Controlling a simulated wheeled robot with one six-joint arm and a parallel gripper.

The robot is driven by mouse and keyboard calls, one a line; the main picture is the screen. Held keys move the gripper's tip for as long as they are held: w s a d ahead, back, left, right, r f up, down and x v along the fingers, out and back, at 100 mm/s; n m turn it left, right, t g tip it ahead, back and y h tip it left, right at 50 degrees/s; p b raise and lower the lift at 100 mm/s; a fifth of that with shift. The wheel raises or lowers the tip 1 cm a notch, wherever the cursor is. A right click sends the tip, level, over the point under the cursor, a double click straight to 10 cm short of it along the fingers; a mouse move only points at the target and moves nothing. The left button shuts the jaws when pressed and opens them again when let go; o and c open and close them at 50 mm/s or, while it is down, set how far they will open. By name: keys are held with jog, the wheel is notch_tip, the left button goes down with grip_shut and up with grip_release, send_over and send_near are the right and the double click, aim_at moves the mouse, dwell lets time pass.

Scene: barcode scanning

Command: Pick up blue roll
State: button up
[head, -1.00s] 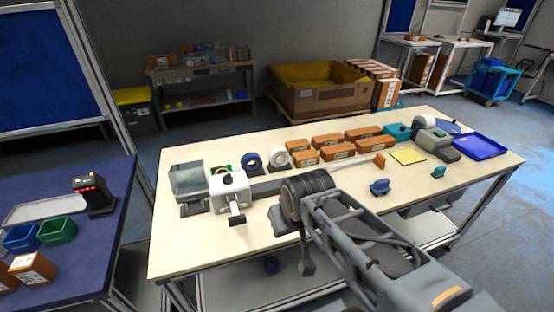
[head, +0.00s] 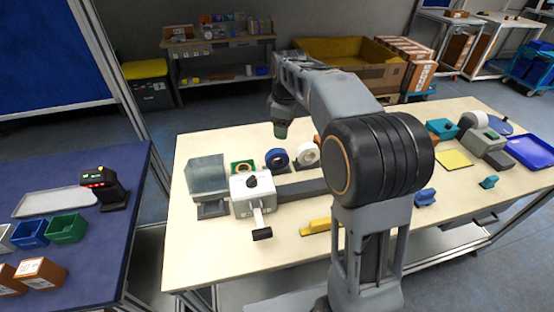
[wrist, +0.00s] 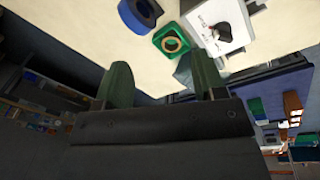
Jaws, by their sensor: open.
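The blue roll (head: 270,158) stands near the back of the cream table, between a green roll (head: 234,169) and a white roll (head: 306,152). In the wrist view, the blue roll (wrist: 131,20) is at the top, left of the green roll (wrist: 160,38). My gripper (head: 280,131) hangs above the table's back edge, behind the blue roll and apart from it. In the wrist view, my gripper (wrist: 163,78) shows two green fingers spread wide with nothing between them.
A yellow bar (head: 317,227) lies at the front. My arm hides the table's middle. A blue table (head: 100,165) with bins stands at left.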

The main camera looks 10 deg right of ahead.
aim_at(277, 150)
jog(key=w+f+n+g, duration=0.1)
jog(key=w+f+n, duration=0.5)
jog(key=w, duration=0.3)
jog(key=f, duration=0.8)
jog(key=shift+w+f, duration=0.15)
jog(key=shift+w, duration=0.05)
jog(key=shift+f+p, duration=1.05)
jog(key=shift+f, duration=1.85)
jog(key=shift+c, duration=0.2)
jog(key=c, duration=1)
jog(key=shift+r, duration=0.1)
